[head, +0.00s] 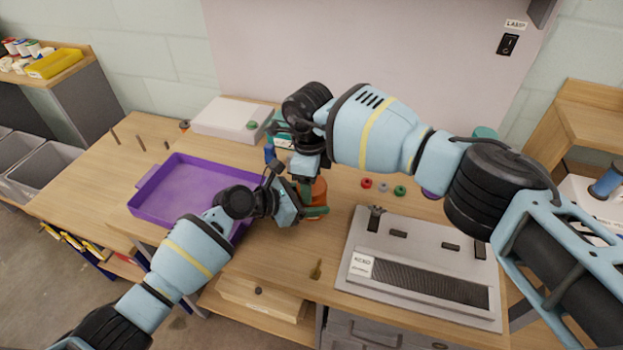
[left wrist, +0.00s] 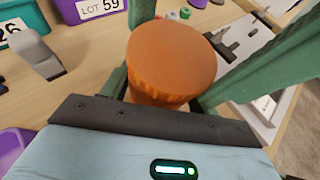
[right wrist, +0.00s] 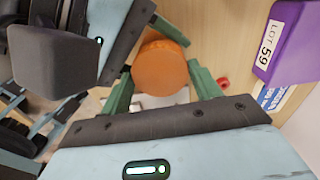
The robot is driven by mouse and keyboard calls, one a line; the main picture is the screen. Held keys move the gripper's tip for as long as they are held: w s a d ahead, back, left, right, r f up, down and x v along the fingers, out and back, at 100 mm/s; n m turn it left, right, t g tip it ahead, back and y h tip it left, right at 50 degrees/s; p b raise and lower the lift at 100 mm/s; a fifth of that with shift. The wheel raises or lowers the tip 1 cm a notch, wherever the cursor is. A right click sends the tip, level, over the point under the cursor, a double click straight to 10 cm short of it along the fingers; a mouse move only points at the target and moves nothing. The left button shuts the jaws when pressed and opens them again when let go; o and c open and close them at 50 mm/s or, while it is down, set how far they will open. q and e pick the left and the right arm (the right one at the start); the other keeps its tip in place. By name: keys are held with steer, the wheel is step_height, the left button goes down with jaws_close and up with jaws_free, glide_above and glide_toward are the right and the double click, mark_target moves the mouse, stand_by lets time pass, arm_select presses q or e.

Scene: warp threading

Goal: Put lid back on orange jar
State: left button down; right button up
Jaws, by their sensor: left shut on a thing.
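The orange jar (head: 319,190) stands upright on the bench, partly hidden by my grippers. Its flat, round orange top shows in the left wrist view (left wrist: 172,55) and the right wrist view (right wrist: 160,68). The top looks closed, with a ridged edge; I cannot tell where lid and jar body meet. My left gripper (head: 310,208) is shut on the orange jar, low on its side. My right gripper (right wrist: 160,80) is above, pointing down, with its green fingers apart on either side of the round top. It looks open, with no clear grip on the top.
A purple tray (head: 165,213) lies to the left. A grey machine (head: 425,310) stands to the right, close by. Small red and green pieces (head: 400,190) lie behind it. A purple bin labelled LOT 59 (right wrist: 290,45) is near my right gripper. A small brass piece (head: 316,269) lies near the front edge.

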steer(key=o, duration=0.3)
steer(key=shift+o, duration=0.2)
steer(key=shift+s+a+r, duration=0.1)
steer(key=shift+r, duration=2.2)
steer(key=shift+c, duration=0.4)
steer(key=n, duration=0.2)
steer(key=r+n, duration=0.1)
steer(key=n, duration=0.3)
steer(key=shift+r, duration=0.35)
steer(key=n, duration=0.2)
steer(key=r+n, duration=0.1)
steer(key=n, duration=0.4)
steer(key=shift+r, duration=0.35)
